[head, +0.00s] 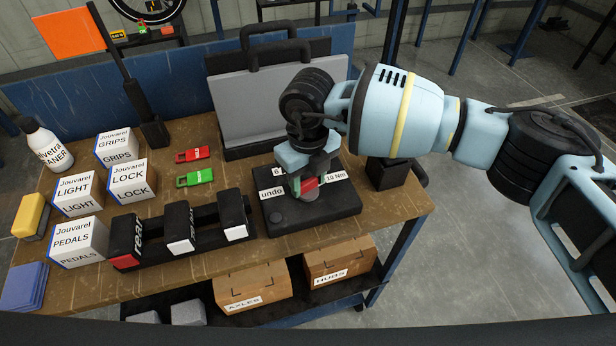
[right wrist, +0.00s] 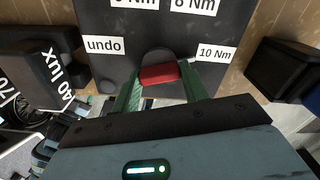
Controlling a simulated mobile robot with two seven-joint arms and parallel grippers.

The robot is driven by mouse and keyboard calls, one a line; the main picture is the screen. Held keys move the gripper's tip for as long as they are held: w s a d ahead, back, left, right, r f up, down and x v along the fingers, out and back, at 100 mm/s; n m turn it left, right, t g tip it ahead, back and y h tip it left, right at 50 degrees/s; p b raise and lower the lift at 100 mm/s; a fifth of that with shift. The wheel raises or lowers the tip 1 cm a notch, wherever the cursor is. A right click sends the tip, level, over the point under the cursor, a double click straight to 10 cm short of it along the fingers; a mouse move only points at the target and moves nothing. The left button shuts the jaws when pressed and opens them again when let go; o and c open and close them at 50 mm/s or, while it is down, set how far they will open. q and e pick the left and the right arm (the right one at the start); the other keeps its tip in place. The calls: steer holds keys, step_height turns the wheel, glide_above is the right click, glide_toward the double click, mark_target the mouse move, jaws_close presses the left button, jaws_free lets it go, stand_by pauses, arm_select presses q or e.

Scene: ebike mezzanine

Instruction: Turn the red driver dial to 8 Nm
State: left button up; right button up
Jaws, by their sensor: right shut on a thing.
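The red driver dial (right wrist: 159,75) sits on a black base plate (head: 289,217) at the right of the workbench. My right gripper (head: 308,187) reaches down over it, and in the right wrist view its green fingertips (right wrist: 165,88) are on either side of the red grip, shut on it. Labels around the dial read "undo" (right wrist: 104,45), "6 Nm", "8 Nm" (right wrist: 194,6) and "10 Nm" (right wrist: 216,53). The red grip lies nearly crosswise, its right end tipped slightly up. I cannot tell which label the dial points at. My left gripper is not in view.
A black rack (head: 175,246) with several battery-like blocks stands left of the plate. Red (head: 193,154) and green (head: 195,178) tags lie behind it. A grey case (head: 262,105) stands at the back. Several white boxes (head: 78,242) fill the left side.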

mark_target(308, 182)
steer(key=n, duration=0.4)
steer(key=shift+n, duration=0.3)
steer(key=n+b, duration=0.1)
steer(key=n, duration=0.3)
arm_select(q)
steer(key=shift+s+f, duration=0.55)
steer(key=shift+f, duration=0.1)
arm_select(e)
steer(key=shift+n, duration=0.4)
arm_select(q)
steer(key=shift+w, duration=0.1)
arm_select(e)
steer(key=o, duration=1)
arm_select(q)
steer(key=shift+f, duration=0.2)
arm_select(e)
steer(key=shift+r, duration=3.95)
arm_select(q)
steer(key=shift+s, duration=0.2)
arm_select(e)
steer(key=shift+f, duration=0.15)
